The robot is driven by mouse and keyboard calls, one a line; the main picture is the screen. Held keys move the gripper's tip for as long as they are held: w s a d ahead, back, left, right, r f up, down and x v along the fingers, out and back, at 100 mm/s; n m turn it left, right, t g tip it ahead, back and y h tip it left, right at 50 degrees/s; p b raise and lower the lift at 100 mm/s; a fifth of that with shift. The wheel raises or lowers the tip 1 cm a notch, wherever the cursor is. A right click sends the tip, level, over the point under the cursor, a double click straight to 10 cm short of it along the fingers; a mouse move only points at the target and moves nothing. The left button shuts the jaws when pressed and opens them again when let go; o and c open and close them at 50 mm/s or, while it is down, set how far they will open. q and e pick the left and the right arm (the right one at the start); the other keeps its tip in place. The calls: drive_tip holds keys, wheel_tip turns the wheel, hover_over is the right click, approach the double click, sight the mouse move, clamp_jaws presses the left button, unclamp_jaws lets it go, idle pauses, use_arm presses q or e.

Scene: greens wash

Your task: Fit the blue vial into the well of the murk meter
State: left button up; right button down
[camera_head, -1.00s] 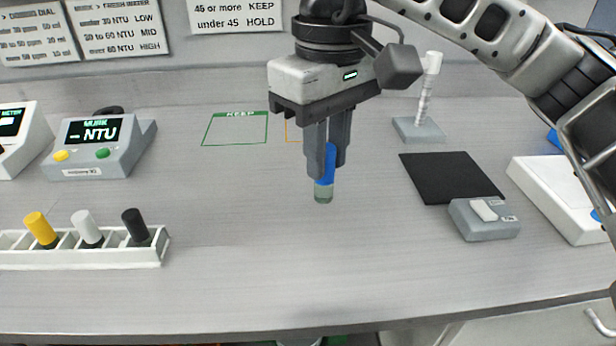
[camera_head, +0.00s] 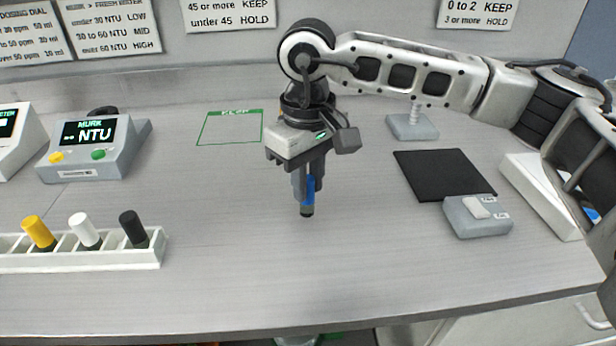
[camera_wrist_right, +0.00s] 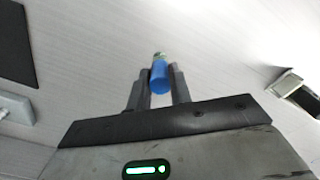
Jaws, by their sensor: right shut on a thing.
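The blue vial (camera_head: 309,190) is between the fingers of my right gripper (camera_head: 306,190), upright or nearly so, its lower end pointing down over the middle of the bench. In the right wrist view its blue cap (camera_wrist_right: 160,77) shows between the two fingers. My right gripper is shut on it. The murk meter (camera_head: 93,146) stands at the left with a dark screen reading NTU, a yellow button and a green button. A dark round part (camera_head: 102,112) shows behind its screen; I cannot see into its well. My left gripper is not in view.
A white rack (camera_head: 158,250) with yellow, white and black capped vials stands at the front left. A green KEEP outline (camera_head: 200,142) lies behind. A black mat (camera_head: 440,175), grey switch box (camera_head: 478,216) and grey stand (camera_head: 412,127) are at the right. The bench between meter and gripper is clear.

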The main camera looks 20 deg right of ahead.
drive_tip(key=shift+f, duration=0.15)
drive_tip(key=c, duration=1.3)
unclamp_jaws()
